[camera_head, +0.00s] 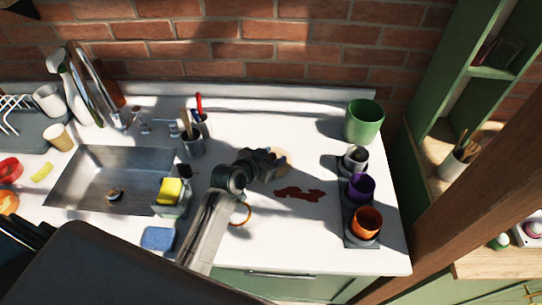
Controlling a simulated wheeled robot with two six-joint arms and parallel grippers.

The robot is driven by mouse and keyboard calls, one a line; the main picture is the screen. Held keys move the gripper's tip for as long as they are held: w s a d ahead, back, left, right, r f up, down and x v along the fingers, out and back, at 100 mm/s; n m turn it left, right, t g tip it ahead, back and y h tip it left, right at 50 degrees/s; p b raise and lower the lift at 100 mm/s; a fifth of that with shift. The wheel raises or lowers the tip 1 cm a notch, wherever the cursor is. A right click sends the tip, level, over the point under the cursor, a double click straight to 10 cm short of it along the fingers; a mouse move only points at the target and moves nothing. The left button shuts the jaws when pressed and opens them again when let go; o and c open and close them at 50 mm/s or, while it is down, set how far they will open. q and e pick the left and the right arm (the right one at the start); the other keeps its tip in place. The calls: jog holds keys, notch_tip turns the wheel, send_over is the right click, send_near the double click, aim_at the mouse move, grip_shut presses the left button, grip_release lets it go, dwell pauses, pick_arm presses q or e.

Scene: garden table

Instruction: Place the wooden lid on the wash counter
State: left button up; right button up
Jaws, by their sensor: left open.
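The white wash counter (308,135) runs across the view. A tan round piece (284,156), which looks like the wooden lid, lies at the middle of the counter. It is partly hidden behind my left gripper (274,165). That gripper is open, low over the counter and right at the tan piece; I cannot tell whether they touch. An orange-brown ring (241,214) shows beside my left forearm, partly covered by it. My right gripper is not in view.
A red-brown stain (299,194) lies right of the gripper. A dark tray (361,242) holds several cups at the right, with a green pot (363,121) behind. The sink (100,175), a yellow sponge (170,190) and a utensil cup (191,145) are left. The counter's back middle is clear.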

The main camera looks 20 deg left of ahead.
pick_arm(q)
jog(key=shift+s+a+r, duration=0.1)
jog(key=shift+s+a, duration=0.1)
jog(key=shift+s, duration=0.15)
jog(key=b+v, duration=0.2)
jog(key=v, duration=0.8)
jog(key=shift+s+r+b, duration=0.1)
jog(key=shift+s+b, duration=0.05)
jog(key=shift+b, duration=0.2)
jog(key=shift+s+r, duration=0.25)
jog(key=shift+s, duration=0.05)
